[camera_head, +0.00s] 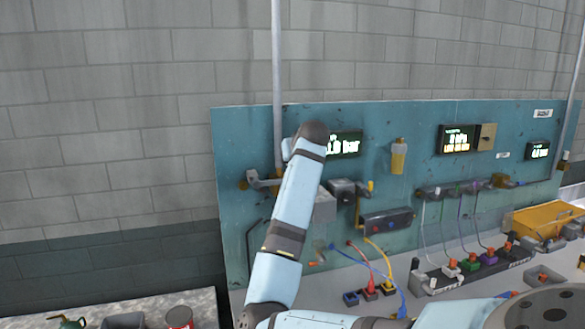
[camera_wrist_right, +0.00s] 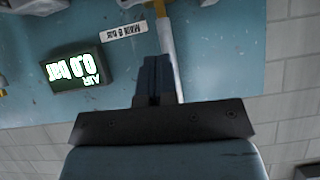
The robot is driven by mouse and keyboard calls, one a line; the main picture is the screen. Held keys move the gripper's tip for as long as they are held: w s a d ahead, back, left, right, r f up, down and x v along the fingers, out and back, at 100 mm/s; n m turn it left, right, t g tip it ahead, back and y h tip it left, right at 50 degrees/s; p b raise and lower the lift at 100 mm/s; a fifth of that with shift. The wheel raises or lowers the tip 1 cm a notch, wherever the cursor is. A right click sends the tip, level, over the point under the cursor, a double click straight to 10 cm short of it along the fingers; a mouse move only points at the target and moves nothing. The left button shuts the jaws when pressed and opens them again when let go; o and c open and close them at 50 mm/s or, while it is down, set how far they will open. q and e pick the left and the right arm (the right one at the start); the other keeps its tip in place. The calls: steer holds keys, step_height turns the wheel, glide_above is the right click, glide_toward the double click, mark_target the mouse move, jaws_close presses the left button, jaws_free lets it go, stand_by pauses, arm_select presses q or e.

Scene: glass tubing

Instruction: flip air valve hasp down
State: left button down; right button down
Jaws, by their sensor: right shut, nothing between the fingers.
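The air valve (camera_head: 264,181) is a grey fitting with brassy parts at the foot of a grey vertical pipe, on the left of the teal panel. A separate hasp cannot be made out. In the right wrist view, which is upside down, the pipe (camera_wrist_right: 168,45) runs behind my fingers to a brassy fitting (camera_wrist_right: 158,9) at the top edge. My right gripper (camera_wrist_right: 154,62) is shut and empty, in front of the panel by the pipe. Contact cannot be told. In the head view my right arm hides this gripper. My left gripper is in neither view.
Grey boxes (camera_head: 341,189) and a dark control box (camera_head: 387,221) sit right of my arm. Blue, red and yellow cables hang to the bench. The wall left of the panel is bare.

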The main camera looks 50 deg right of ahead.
steer(key=v, duration=0.2)
steer(key=b+v, duration=0.1)
steer(key=v, duration=0.1)
steer(key=shift+w+a+r, duration=0.1)
steer(key=shift+a, duration=0.3)
steer(key=a+f+n+t, duration=0.1)
steer(key=a+f+n, duration=0.1)
steer(key=a+f, duration=0.65)
steer(key=a+f+n+y, duration=0.1)
steer(key=a+f+n, duration=0.2)
steer(key=f, duration=1)
steer(key=a+f+n+t, duration=0.1)
steer(key=a+f+n, duration=0.1)
steer(key=a+f, duration=0.65)
steer(key=s+a+f+n+y, duration=0.15)
steer(key=s+a+f, duration=0.25)
steer(key=f, duration=0.4)
steer(key=s+a+f+n+y, duration=0.1)
steer(key=s+a+f+y, duration=0.1)
steer(key=s+a+f, duration=0.4)
steer(key=s+a+f+y, duration=0.2)
steer(key=s+a+f, duration=0.3)
steer(key=s, duration=0.3)
steer(key=s+a+f+g+y, duration=0.1)
steer(key=s+a+f+y, duration=0.1)
steer(key=s+a+f, duration=0.4)
steer(key=s, duration=0.3)
steer(key=shift+a, duration=0.4)
